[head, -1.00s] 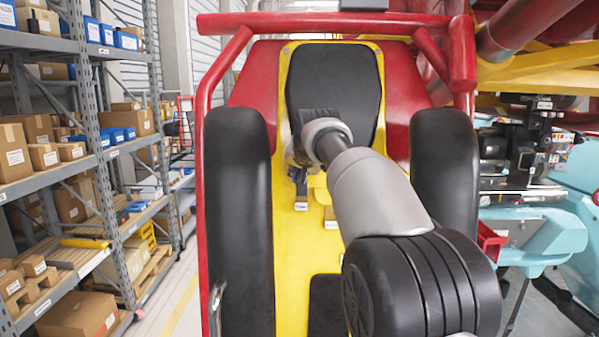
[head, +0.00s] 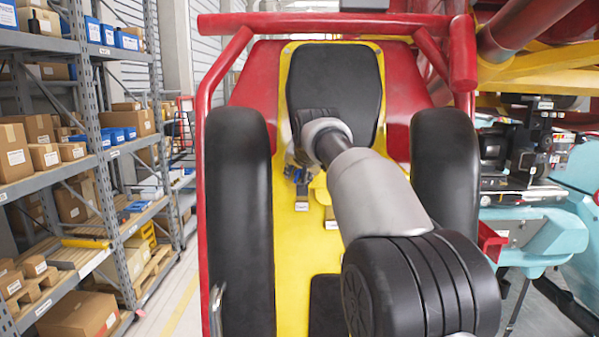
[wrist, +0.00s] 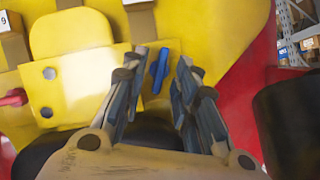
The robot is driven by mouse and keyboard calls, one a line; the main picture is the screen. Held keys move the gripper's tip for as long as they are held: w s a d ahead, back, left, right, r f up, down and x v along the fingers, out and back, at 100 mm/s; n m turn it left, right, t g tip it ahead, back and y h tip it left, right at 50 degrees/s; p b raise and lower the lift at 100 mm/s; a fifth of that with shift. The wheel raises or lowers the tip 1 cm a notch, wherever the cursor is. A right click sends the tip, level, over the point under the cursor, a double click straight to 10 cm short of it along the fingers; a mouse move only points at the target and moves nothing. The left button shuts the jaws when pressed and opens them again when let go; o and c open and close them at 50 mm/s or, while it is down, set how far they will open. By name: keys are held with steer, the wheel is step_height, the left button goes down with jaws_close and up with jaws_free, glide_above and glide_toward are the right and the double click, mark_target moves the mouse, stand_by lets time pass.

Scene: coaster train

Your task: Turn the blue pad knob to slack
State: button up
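The blue pad knob (wrist: 159,69) is a narrow upright blue bar on the yellow panel in the wrist view. My gripper (wrist: 168,74) is open, with its two grey fingers on either side of the knob and gaps showing between. I cannot read the knob's setting.
Black side pads (head: 238,220) and (head: 446,170) flank the yellow seat back, within a red frame (head: 325,24). A yellow bracket (wrist: 72,32) and tagged tan straps lie beside the knob. Shelves with boxes (head: 75,150) stand at the left.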

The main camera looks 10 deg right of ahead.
steer(key=v, duration=1.2)
steer(key=shift+f, duration=0.1)
